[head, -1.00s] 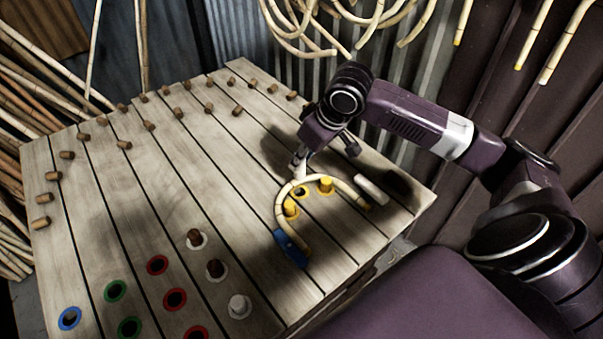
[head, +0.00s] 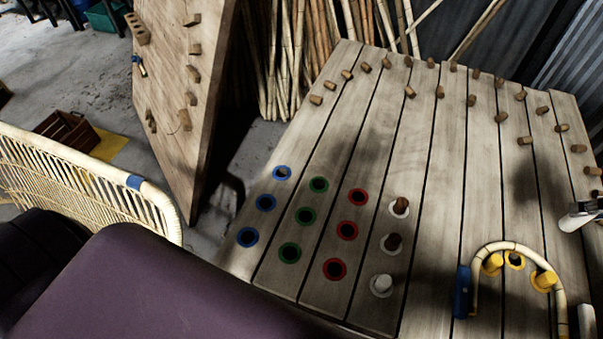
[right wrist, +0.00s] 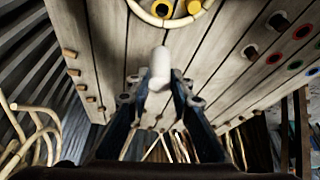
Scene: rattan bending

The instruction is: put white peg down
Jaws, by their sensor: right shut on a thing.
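My right gripper (head: 592,206) is cut by the right edge of the head view, above the board. In the right wrist view my right gripper (right wrist: 160,100) is shut on a white peg (right wrist: 160,66), whose end sticks out past the fingers. The peg's pale end (head: 574,222) also shows in the head view, above the slatted board (head: 440,170). Another white peg (head: 382,283) stands in a white-ringed hole. My left gripper is not in view.
A bent rattan piece (head: 512,246) curves around yellow pegs (head: 543,281), with a blue block (head: 462,292) at its left end. A white piece (head: 587,321) lies right of it. Blue-, green- and red-ringed holes (head: 347,230) are empty. Brown pegs line the far board.

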